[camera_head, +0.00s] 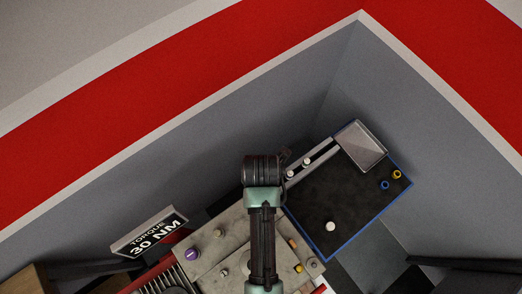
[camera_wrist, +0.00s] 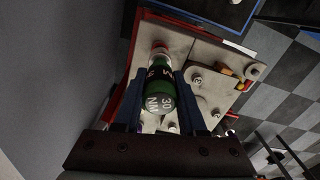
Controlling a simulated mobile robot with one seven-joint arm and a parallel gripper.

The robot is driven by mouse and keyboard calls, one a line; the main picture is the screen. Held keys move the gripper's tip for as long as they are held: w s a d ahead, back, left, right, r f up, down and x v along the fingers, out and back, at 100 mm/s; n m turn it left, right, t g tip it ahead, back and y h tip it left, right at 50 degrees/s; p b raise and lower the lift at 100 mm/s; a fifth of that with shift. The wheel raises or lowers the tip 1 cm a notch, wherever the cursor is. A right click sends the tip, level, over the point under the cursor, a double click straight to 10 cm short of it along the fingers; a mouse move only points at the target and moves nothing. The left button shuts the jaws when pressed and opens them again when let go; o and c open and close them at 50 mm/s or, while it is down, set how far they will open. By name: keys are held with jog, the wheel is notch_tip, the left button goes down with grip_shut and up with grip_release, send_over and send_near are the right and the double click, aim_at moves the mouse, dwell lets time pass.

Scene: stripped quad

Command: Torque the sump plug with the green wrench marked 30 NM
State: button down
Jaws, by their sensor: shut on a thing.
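The green wrench (camera_wrist: 158,88) is a short cylinder with white "30 NM" lettering, seen in the wrist view. A pale end with a red ring shows at its top. My gripper (camera_wrist: 160,82) is shut on it, one blue finger on each side. In the head view my dark wrist and arm hide the wrench and the fingers. The beige metal casting (camera_head: 210,252) lies below and beside my arm, with several bolt heads and plugs on it; it also shows in the wrist view (camera_wrist: 208,50). I cannot tell which fitting is the sump plug.
A sign (camera_head: 150,233) reading "TORQUE 30 NM" stands left of the casting. A dark blue-edged tray (camera_head: 345,205) at right holds a grey box (camera_head: 360,146), a white round piece (camera_head: 330,226) and small blue and yellow rings. Grey walls (camera_head: 225,150) stand close behind.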

jog(key=shift+f, duration=0.1)
dwell(0.6)
jog(key=shift+f+b, duration=1.1)
jog(key=shift+f, duration=0.65)
jog(key=shift+r+m+p, duration=0.1)
jog(key=shift+m+p, duration=0.3)
jog(key=shift+m, duration=0.8)
jog(key=shift+p, duration=0.3)
jog(key=shift+m+p, duration=0.35)
jog(key=shift+m, duration=0.85)
